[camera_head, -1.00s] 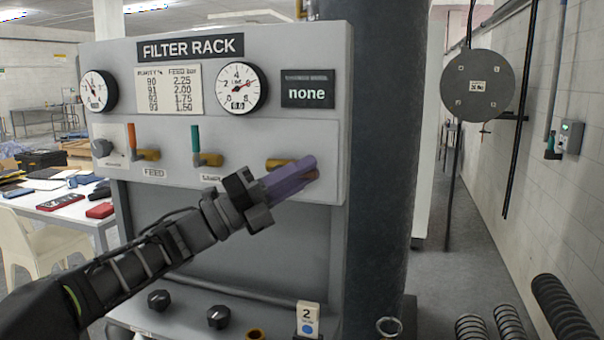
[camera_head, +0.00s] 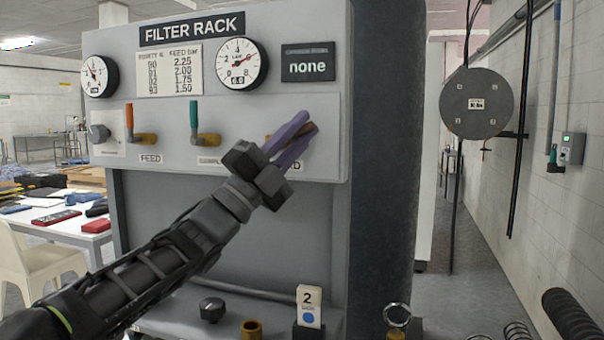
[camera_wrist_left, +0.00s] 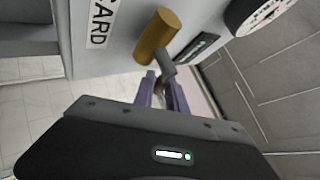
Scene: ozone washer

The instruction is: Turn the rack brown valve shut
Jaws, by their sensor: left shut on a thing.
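The brown valve is the rightmost valve on the filter rack's panel. Its brass body (camera_wrist_left: 158,36) shows clearly in the left wrist view, with a grey stem leading to the fingers. In the head view the body is mostly hidden behind my left gripper (camera_head: 296,137). My right gripper is not in view.
An orange-handled valve (camera_head: 130,122) and a green-handled valve (camera_head: 195,120) stand upright to the left on the same panel. Gauges and a display reading "none" (camera_head: 308,64) sit above. A black knob (camera_head: 212,309) and a numbered tag (camera_head: 309,307) are below. A dark column (camera_head: 385,170) stands at right.

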